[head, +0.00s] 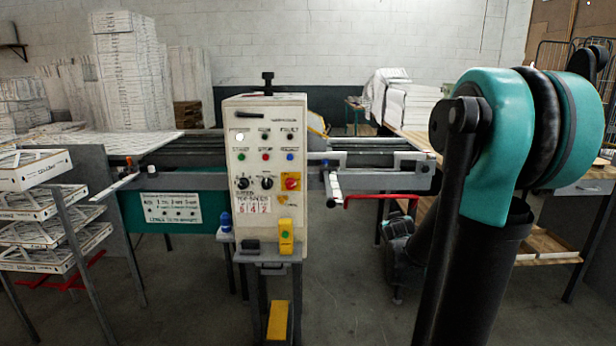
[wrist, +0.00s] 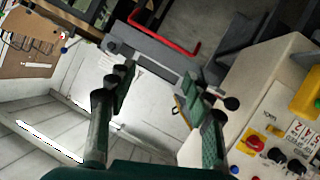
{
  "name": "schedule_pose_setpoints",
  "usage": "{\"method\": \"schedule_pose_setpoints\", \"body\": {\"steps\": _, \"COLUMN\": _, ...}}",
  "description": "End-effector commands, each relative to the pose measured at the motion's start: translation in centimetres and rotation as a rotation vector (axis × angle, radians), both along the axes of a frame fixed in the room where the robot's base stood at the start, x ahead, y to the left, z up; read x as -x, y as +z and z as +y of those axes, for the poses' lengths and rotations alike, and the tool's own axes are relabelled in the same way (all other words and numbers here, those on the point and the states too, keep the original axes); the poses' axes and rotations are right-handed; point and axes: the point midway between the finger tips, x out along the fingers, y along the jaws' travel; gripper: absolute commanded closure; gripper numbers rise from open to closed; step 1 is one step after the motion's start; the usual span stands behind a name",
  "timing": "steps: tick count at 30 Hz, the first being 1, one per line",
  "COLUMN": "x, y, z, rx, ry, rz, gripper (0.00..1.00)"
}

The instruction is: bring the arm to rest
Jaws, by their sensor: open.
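I see nothing between the fingers. Beyond them the wrist view shows a pale wall, part of the machine frame and the control box, all tilted. I cannot tell how far the fingers are from these.
A white control box (head: 265,180) stands in the middle; it also shows in the wrist view (wrist: 285,110). A red bar (head: 385,197) sticks out at its right. Boxed filters (head: 40,205) fill a rack at the left.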

Motion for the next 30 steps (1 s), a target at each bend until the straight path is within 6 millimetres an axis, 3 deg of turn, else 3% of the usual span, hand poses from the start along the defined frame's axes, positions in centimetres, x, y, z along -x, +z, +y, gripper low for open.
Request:
{"method": "schedule_pose_setpoints", "body": {"steps": 1, "x": 2.6, "y": -1.4, "z": 0.7, "rx": -0.04, "ry": -0.014, "rz": 0.072, "gripper": 0.49}}
{"method": "schedule_pose_setpoints", "body": {"steps": 9, "x": 17.0, "y": -9.6, "z": 5.4, "rx": -0.24, "ry": -0.036, "rz": 0.486, "gripper": 0.49}}
{"method": "schedule_pose_setpoints", "body": {"steps": 12, "x": 21.6, "y": -11.8, "z": 7.1, "rx": -0.294, "ry": -0.025, "rz": 0.614, "gripper": 0.49}}
{"method": "schedule_pose_setpoints", "body": {"steps": 15, "x": 25.0, "y": -13.2, "z": 8.4, "rx": -0.328, "ry": -0.011, "rz": 0.705, "gripper": 0.49}}
{"method": "schedule_pose_setpoints", "body": {"steps": 18, "x": 27.0, "y": -13.9, "z": 9.2, "rx": -0.349, "ry": -0.002, "rz": 0.759, "gripper": 0.49}}
{"method": "schedule_pose_setpoints", "body": {"steps": 21, "x": 27.7, "y": -14.2, "z": 9.5, "rx": -0.356, "ry": 0.001, "rz": 0.78, "gripper": 0.49}}
{"method": "schedule_pose_setpoints", "body": {"steps": 30, "x": 27.7, "y": -14.2, "z": 9.5, "rx": -0.356, "ry": 0.001, "rz": 0.781, "gripper": 0.49}}
